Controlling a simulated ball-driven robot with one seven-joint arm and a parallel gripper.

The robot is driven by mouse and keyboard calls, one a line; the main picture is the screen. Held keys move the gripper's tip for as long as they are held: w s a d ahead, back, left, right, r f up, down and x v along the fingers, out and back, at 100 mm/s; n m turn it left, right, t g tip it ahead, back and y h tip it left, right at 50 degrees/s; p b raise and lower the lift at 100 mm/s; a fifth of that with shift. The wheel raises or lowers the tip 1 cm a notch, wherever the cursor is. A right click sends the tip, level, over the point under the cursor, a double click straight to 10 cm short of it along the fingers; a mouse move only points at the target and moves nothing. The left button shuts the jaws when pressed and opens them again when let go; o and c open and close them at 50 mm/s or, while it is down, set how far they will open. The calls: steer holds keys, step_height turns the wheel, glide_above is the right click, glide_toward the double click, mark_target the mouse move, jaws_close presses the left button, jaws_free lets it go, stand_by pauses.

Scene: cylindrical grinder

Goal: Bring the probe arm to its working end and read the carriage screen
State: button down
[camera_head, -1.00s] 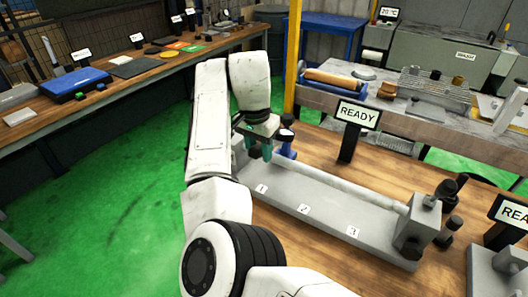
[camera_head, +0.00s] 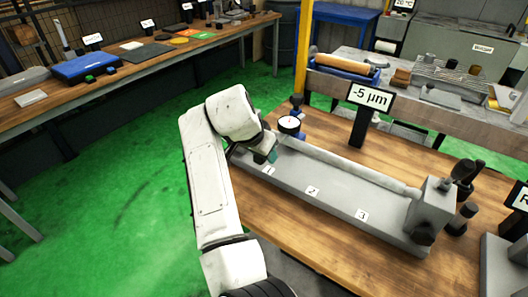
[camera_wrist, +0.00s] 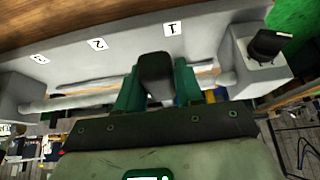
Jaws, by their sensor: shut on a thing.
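The carriage screen (camera_head: 371,97) stands on a black post behind the grey bench fixture and reads "-5 µm". The fixture (camera_head: 333,196) carries labels 1, 2 and 3 and a long pale bar (camera_head: 345,168). A round white-faced dial (camera_head: 289,124) stands at its far left end. My gripper (camera_head: 271,155) is low at the fixture near label 1. In the wrist view its teal fingers (camera_wrist: 157,84) are shut on a dark block-like piece (camera_wrist: 156,68), in front of the bar. I cannot tell whether this piece is the probe arm; its lower end is hidden.
A second screen (camera_head: 520,197) is cut off at the right edge, above another grey fixture. Dark knobs (camera_head: 462,195) stand at the fixture's right end. A yellow post (camera_head: 303,50) rises behind the wooden bench. Green floor on the left is open.

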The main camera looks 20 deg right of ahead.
steer(key=shift+f, duration=0.25)
steer(key=c, duration=0.8)
jaws_free()
steer(key=shift+a+r, duration=0.1)
steer(key=shift+r, duration=0.1)
steer(key=b+v, duration=0.1)
steer(key=v, duration=0.9)
steer(key=shift+r, duration=0.2)
steer(key=shift+s+a, duration=0.1)
steer(key=shift+a, duration=0.05)
